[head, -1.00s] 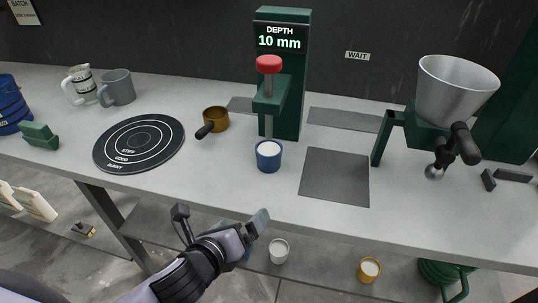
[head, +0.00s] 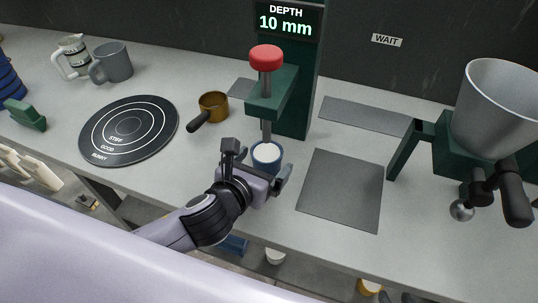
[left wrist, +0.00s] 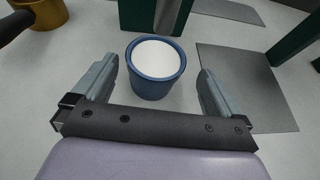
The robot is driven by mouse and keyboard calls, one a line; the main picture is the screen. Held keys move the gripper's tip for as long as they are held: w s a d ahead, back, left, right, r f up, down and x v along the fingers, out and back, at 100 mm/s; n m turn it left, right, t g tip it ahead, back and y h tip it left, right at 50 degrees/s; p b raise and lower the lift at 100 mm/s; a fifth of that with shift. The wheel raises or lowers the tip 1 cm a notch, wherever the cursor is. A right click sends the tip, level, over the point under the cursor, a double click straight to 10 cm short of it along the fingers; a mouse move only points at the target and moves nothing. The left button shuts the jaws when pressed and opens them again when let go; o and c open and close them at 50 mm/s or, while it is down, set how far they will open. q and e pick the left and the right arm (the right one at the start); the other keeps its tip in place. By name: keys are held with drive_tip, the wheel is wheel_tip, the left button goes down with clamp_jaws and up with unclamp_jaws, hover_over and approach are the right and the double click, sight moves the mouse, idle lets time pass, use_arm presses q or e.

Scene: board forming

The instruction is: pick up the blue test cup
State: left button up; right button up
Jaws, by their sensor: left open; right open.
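The blue test cup (head: 266,156) stands upright on the grey bench under the plunger of the green depth gauge (head: 287,95). It has a white filling near its rim. In the left wrist view the cup (left wrist: 155,78) sits ahead of and between the fingers, apart from both. My left gripper (head: 272,178) is open and empty, low at the cup's near side. It also shows in the left wrist view (left wrist: 160,88). My right gripper is in no view.
A brown pan with a dark handle (head: 212,105) is left of the gauge. A black ringed disc (head: 150,104) lies further left. A dark square mat (head: 341,190) lies right of the cup. A metal hopper (head: 497,105) stands at the right.

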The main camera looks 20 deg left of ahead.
sight(266, 153)
use_arm(q)
drive_tip(key=w, duration=0.4)
drive_tip(key=shift+f, duration=0.4)
drive_tip(key=shift+x, duration=0.75)
drive_tip(key=c, duration=1.4)
drive_tip(key=shift+o, duration=0.2)
drive_tip(key=shift+r, duration=0.1)
